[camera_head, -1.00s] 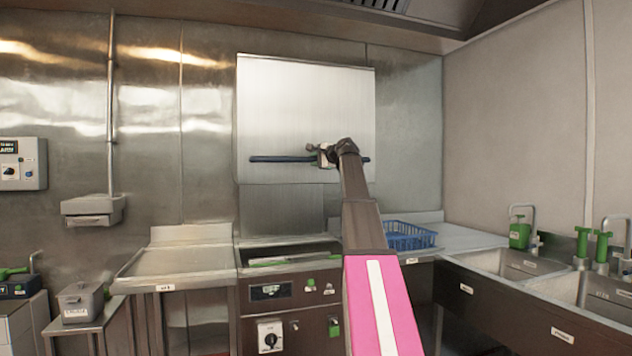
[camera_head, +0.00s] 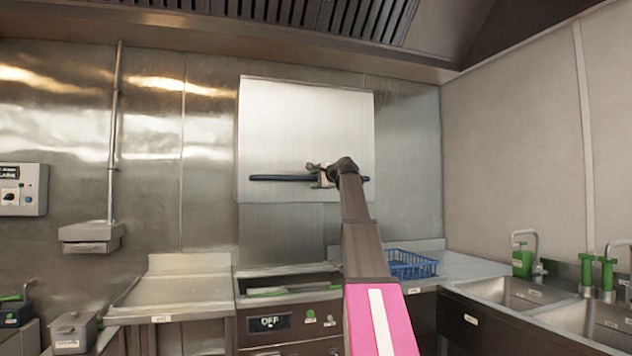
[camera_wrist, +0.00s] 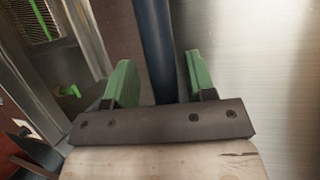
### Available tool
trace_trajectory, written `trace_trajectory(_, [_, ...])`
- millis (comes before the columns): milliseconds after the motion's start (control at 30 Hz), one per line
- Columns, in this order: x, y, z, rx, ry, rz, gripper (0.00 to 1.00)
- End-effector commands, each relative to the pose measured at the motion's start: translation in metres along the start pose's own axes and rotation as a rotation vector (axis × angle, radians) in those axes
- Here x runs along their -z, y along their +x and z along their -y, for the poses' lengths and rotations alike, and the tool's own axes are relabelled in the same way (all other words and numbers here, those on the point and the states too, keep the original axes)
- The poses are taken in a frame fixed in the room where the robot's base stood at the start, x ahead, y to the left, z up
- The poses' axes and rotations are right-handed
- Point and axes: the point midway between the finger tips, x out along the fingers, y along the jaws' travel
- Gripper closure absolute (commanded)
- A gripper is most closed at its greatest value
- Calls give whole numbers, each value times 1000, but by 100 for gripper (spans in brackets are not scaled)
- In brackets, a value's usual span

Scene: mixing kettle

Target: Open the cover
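The cover (camera_head: 305,120) is a flat brushed-steel panel standing raised and upright against the back wall, above the kettle (camera_head: 275,285), whose top opening shows uncovered. A dark blue bar handle (camera_head: 280,178) runs across the cover's lower part. My gripper (camera_head: 322,176) is at the right half of this handle. In the wrist view the two green fingers of my gripper (camera_wrist: 160,65) stand on either side of the blue bar (camera_wrist: 155,45), with a small gap on each side. The gripper is open around the bar. The bar's far right part is partly hidden by my arm.
A blue wire basket (camera_head: 410,264) sits on the counter to the right, near sinks with green taps (camera_head: 523,262). A steel side table (camera_head: 175,285) is left of the kettle. A vent hood (camera_head: 300,15) hangs above. A control box (camera_head: 22,190) is on the left wall.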

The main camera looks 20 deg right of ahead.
Motion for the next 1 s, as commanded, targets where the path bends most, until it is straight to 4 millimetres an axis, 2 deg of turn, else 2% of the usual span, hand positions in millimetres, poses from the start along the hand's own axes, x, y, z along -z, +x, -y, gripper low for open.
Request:
trace_trajectory(167, [0, -4, 0, 1, 0, 0, 49])
trace_trajectory(267, [-1, -15, 0, 1, -1, -1, 49])
trace_trajectory(700, [-1, -91, -1, 1, 0, -1, 49])
trace_trajectory(833, [0, -103, -1, 0, 0, 0, 49])
trace_trajectory(1000, [0, -108, 0, 0, 0, 0, 49])
